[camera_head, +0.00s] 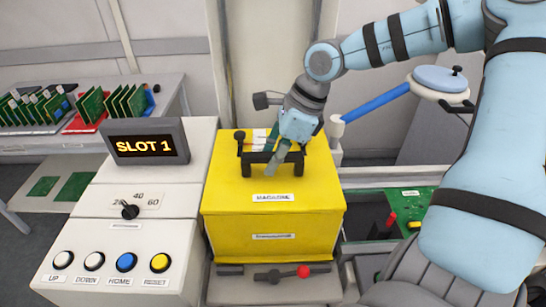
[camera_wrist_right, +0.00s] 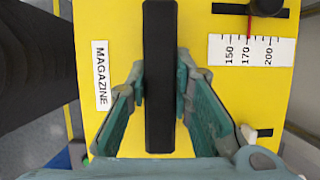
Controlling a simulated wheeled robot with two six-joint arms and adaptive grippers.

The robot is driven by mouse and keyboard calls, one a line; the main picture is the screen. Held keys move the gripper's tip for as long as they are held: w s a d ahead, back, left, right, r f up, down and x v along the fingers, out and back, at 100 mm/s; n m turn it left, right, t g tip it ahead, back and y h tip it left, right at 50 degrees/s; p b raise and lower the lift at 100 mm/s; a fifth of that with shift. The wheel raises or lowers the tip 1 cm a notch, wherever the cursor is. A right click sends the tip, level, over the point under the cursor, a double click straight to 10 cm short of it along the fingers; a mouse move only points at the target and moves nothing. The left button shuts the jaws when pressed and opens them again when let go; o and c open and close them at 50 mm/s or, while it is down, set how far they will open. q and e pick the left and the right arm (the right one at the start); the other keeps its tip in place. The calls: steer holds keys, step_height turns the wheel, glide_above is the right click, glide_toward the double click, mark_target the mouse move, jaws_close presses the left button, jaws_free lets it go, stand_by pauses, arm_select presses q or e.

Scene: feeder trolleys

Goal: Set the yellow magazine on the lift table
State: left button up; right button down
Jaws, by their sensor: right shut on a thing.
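The yellow magazine (camera_head: 272,222) is a box with a black handle on its top, near the middle of the head view. It is upright. My right gripper (camera_head: 277,160) is over its top, shut on the black handle. The right wrist view shows the two fingers (camera_wrist_right: 160,95) on either side of the black handle bar (camera_wrist_right: 160,40), above the yellow top (camera_wrist_right: 115,30). A grey surface with a red-knobbed lever (camera_head: 270,285), perhaps the lift table, shows below the magazine's front. I cannot tell whether the magazine rests on it. My left gripper is not in view.
A console (camera_head: 75,225) with a SLOT 1 display (camera_head: 146,142), a dial and several buttons stands close on the left. A rear bench (camera_head: 160,95) holds racks of green boards. A green board (camera_head: 415,210) lies right of the magazine. A blue bar (camera_head: 375,103) reaches behind it.

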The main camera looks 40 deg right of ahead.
steer(key=shift+f, duration=0.15)
steer(key=c, duration=1.6)
jaws_free()
steer(key=shift+c, duration=0.2)
steer(key=o, duration=0.3)
steer(key=shift+s+a, duration=0.1)
steer(key=v, duration=1.2)
